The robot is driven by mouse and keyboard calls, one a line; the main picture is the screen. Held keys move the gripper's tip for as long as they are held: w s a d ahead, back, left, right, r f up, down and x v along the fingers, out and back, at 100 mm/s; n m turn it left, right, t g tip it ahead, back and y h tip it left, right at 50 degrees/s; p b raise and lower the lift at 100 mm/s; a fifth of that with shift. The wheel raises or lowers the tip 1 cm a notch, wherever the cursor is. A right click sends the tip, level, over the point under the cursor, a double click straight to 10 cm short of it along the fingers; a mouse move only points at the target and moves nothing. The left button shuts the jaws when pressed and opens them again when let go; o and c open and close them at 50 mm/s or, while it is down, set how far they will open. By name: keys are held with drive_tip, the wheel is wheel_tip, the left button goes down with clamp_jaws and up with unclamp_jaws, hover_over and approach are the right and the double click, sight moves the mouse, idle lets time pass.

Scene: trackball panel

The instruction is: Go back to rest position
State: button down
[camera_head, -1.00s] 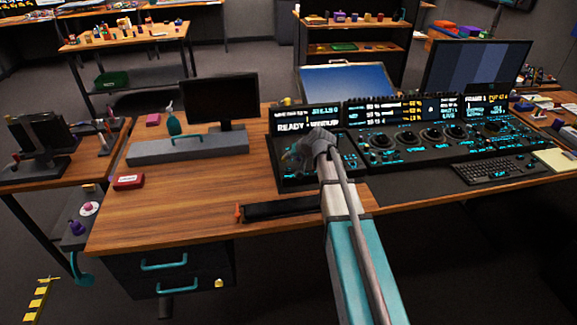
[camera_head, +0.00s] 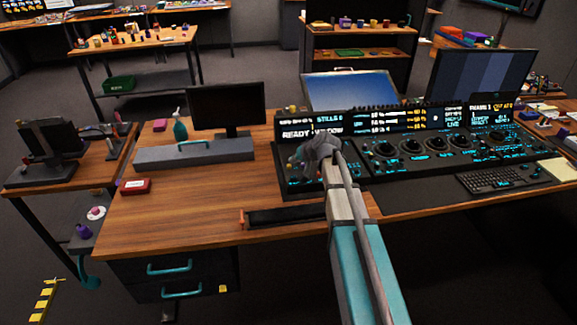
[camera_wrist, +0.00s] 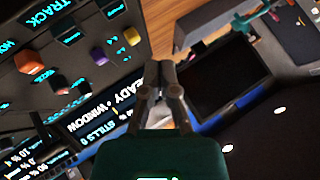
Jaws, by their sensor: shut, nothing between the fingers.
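My gripper (camera_wrist: 159,75) is shut and empty in the wrist view, its fingertips together. In the head view my gripper (camera_head: 310,155) is over the left part of the control panel (camera_head: 375,170) and hides part of it. The panel is black with cyan lettering, round dials and lit displays along its back. The wrist view shows coloured knobs on the panel: an orange one (camera_wrist: 131,35), a purple one (camera_wrist: 98,55) and a red one (camera_wrist: 29,61). I cannot tell the exact gap between the fingertips and the panel.
A small monitor (camera_head: 228,107) on a grey riser (camera_head: 195,155) stands left of the panel. A large monitor (camera_head: 482,75) stands behind it. A keyboard (camera_head: 498,178) lies at the right. A black tray (camera_head: 285,217) lies at the front edge. The desk's left front (camera_head: 190,210) is mostly clear.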

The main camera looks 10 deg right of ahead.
drive_tip(key=shift+s, duration=0.1)
drive_tip(key=s+r+n+g+h+p, duration=0.1)
drive_tip(key=s+g+h+p, duration=0.4)
drive_tip(key=s, duration=2.3)
drive_tip(key=r+g+p, duration=0.1)
drive_tip(key=g+p, duration=0.1)
drive_tip(key=p, duration=0.1)
drive_tip(key=shift+s+r+n, duration=0.25)
drive_tip(key=shift+r+n, duration=0.05)
drive_tip(key=shift+n, duration=0.1)
drive_tip(key=shift+a, duration=0.1)
